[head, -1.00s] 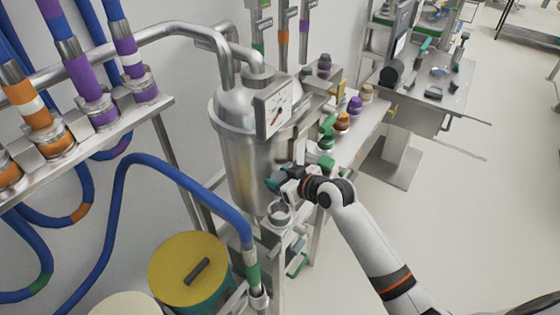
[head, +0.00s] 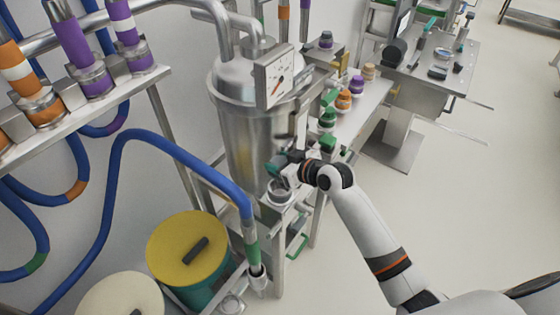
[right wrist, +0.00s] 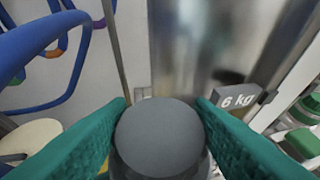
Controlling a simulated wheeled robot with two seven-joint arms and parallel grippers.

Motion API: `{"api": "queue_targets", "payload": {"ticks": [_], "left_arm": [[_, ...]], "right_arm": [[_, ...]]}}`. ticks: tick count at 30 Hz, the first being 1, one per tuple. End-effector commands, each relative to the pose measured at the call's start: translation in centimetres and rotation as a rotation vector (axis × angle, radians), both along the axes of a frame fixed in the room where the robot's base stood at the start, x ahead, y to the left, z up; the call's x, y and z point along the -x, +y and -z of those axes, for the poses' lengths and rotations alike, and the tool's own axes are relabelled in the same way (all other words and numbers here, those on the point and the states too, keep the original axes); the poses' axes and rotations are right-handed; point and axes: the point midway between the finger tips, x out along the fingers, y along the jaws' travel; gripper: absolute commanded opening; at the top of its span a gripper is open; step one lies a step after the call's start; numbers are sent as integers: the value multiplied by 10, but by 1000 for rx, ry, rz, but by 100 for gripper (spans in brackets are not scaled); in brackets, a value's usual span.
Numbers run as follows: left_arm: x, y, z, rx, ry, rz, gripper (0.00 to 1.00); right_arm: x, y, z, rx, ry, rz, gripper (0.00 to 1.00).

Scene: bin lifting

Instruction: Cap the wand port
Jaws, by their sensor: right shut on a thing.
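My right gripper (head: 276,170) reaches in from the right beside the steel vessel (head: 248,150). Its teal fingers are shut on a dark grey round cap (right wrist: 160,138), which fills the space between them in the right wrist view. The cap is hard to make out in the head view. A short open metal port (head: 280,193) stands just below the gripper; I cannot tell whether the cap touches it. A blue hose with a green-banded wand (head: 252,246) hangs down to a metal holder at the lower left of the port. My left gripper is not in view.
A dial gauge (head: 273,78) is on the vessel. Purple, orange and green caps (head: 343,100) line the side shelf. A yellow-lidded drum (head: 188,252) stands at lower left. A "6 kg" label (right wrist: 238,100) is close by the fingers. The floor at right is clear.

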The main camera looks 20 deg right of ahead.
Motion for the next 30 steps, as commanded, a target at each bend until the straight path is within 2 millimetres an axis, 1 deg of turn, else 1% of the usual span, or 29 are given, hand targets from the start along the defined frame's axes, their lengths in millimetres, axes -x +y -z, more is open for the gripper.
{"api": "queue_targets", "payload": {"ticks": [1, 4, 14, 30], "left_arm": [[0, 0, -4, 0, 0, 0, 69], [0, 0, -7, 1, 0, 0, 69], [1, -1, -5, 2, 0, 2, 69], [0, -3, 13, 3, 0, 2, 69]], "right_arm": [[0, 0, -4, 1, 0, 0, 16], [0, 0, -5, 0, 1, 0, 16], [0, 0, -3, 0, 0, 0, 16], [0, 0, 23, 0, 1, 0, 16]]}}
